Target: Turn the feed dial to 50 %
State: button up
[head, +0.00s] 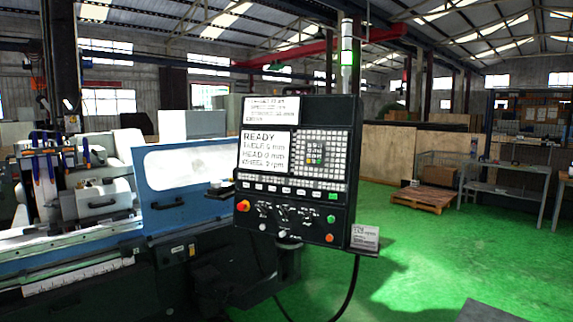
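The grinder's black control panel (294,168) stands upright in the middle of the head view. Its screen (266,148) shows READY above smaller lines, among them what looks like HEAD 0 mm. A group of small dark dials (289,214) with white markings sits on the lower part of the panel, below a row of white keys. Their labels are too small to read, so I cannot tell which one is the feed dial or where it points. My gripper is not in view.
The blue grinder body (185,172) extends left. The green floor (450,255) is mostly open on the right, before a wooden pallet (425,198) and a metal table (500,187).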

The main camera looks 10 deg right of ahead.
aim_at(307, 217)
jog(key=i+l, duration=0.2)
jog(key=i, duration=0.2)
jog(key=i+l+z, duration=0.15)
jog(key=i, duration=0.2)
jog(key=i+l, duration=0.2)
jog(key=i, duration=0.2)
jog(key=l+z, duration=0.05)
